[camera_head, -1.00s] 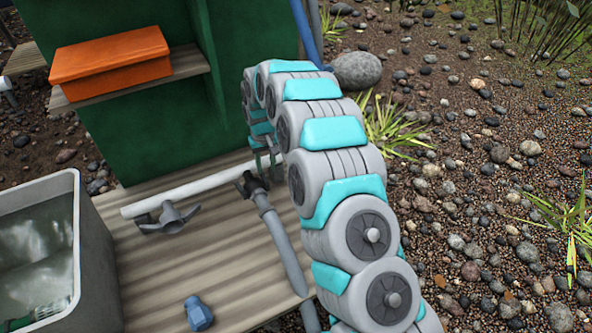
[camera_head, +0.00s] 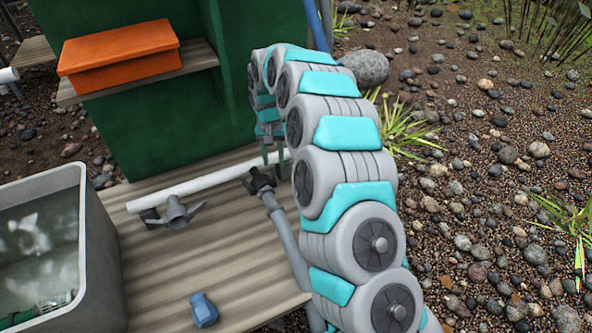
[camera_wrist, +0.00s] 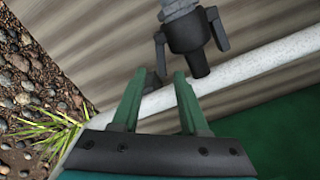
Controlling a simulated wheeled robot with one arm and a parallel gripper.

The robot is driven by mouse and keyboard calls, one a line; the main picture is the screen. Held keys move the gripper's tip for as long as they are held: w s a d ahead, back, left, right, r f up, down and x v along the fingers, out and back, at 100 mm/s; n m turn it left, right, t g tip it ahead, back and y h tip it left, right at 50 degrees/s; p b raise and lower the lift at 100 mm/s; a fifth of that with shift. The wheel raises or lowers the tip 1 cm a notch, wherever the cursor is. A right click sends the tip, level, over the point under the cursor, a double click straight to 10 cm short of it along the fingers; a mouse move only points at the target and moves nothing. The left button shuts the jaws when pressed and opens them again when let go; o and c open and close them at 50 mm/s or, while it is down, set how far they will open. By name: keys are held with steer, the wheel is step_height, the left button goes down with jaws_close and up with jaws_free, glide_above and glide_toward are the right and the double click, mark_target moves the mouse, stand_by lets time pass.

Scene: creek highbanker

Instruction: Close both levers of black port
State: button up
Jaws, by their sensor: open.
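A black coupling (camera_head: 261,181), which looks like the black port, sits at the end of a grey hose beside a white pipe. In the wrist view, the black coupling (camera_wrist: 187,34) has one lever (camera_wrist: 217,29) on its right side and another lever (camera_wrist: 160,54) on its left. Both levers point toward the pipe side; I cannot tell how far each is swung. My gripper (camera_head: 272,155) is just behind the coupling in the head view. In the wrist view its green fingers (camera_wrist: 160,84) are apart and empty, below the coupling, near the left lever.
The white pipe (camera_head: 210,188) runs across the ribbed deck (camera_head: 160,270). A dark grey fitting (camera_head: 176,211) with spread arms is on it. A grey tub (camera_head: 95,250) of water, a blue fitting (camera_head: 203,310), a green housing (camera_head: 150,130) and an orange box (camera_head: 120,55) are around.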

steer(key=s+d+r+n+p, duration=0.1)
steer(key=s+d+r+n, duration=0.2)
steer(key=s+r+n, duration=0.3)
steer(key=s+d+r+n+p, duration=0.2)
steer(key=s+r+n, duration=0.4)
steer(key=s+r, duration=0.3)
steer(key=shift+s+d, duration=0.9)
steer(key=shift+s, duration=1.3)
steer(key=shift+w, duration=0.1)
